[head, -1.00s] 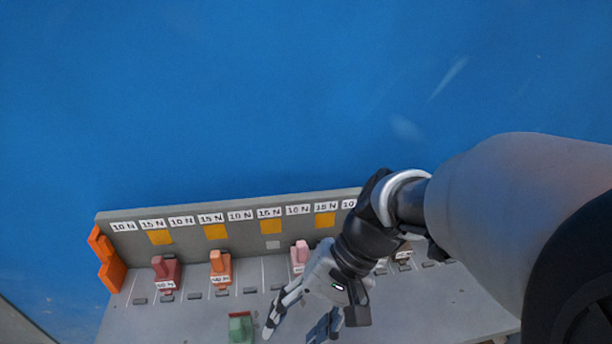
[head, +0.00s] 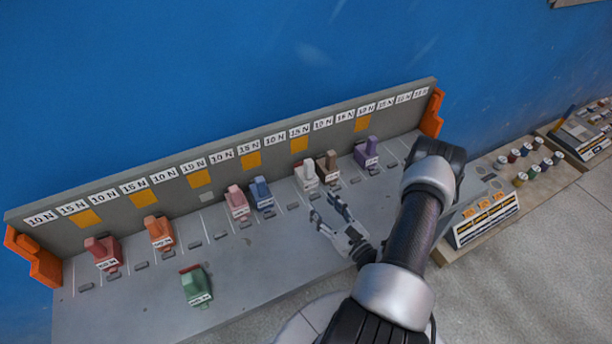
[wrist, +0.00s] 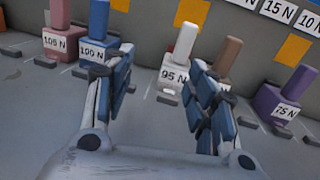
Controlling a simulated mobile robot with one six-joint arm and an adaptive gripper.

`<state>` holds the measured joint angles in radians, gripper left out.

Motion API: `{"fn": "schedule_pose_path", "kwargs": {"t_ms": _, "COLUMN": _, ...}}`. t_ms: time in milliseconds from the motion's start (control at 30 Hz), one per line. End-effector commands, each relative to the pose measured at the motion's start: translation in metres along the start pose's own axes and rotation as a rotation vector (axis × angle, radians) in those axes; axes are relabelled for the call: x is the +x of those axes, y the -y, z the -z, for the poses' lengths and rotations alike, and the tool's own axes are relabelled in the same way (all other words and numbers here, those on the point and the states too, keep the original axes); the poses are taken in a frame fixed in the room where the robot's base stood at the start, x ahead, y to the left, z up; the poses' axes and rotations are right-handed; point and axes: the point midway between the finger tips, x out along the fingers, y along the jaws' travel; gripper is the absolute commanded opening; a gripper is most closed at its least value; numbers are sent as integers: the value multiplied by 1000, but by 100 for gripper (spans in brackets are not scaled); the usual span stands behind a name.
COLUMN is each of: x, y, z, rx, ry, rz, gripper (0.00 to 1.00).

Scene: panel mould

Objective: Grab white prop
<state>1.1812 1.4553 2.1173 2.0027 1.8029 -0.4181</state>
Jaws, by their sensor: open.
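The white prop (head: 306,175) stands upright on the grey bench, between the blue prop (head: 261,193) and the brown prop (head: 328,166). In the wrist view the white prop (wrist: 180,55) has a block base labelled 95 N and a paler upright stem. My gripper (head: 327,212) is open and empty in front of the white prop. In the wrist view its blue-padded fingers (wrist: 158,82) are spread, with the white prop beyond and between them, nearer the right finger. The right finger partly covers the brown prop's base.
A purple prop (head: 366,152) stands to the right; pink (head: 237,202), orange (head: 158,233) and red (head: 102,252) props stand to the left. A green prop (head: 195,285) sits nearer the front edge. A labelled grey back wall (head: 220,175) rises behind the row.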

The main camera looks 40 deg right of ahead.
Motion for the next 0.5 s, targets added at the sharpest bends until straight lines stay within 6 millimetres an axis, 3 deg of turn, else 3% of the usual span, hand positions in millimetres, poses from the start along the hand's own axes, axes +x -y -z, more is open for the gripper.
{"fn": "schedule_pose_path", "kwargs": {"t_ms": 100, "x": -18, "y": 12, "z": 24, "rx": 21, "ry": -29, "rz": 101, "gripper": 52}}
{"fn": "schedule_pose_path", "kwargs": {"t_ms": 233, "x": -19, "y": 18, "z": 33, "rx": 24, "ry": -40, "rz": 137, "gripper": 52}}
{"fn": "schedule_pose_path", "kwargs": {"t_ms": 500, "x": 34, "y": 24, "z": 36, "rx": 21, "ry": -38, "rz": 135, "gripper": 52}}
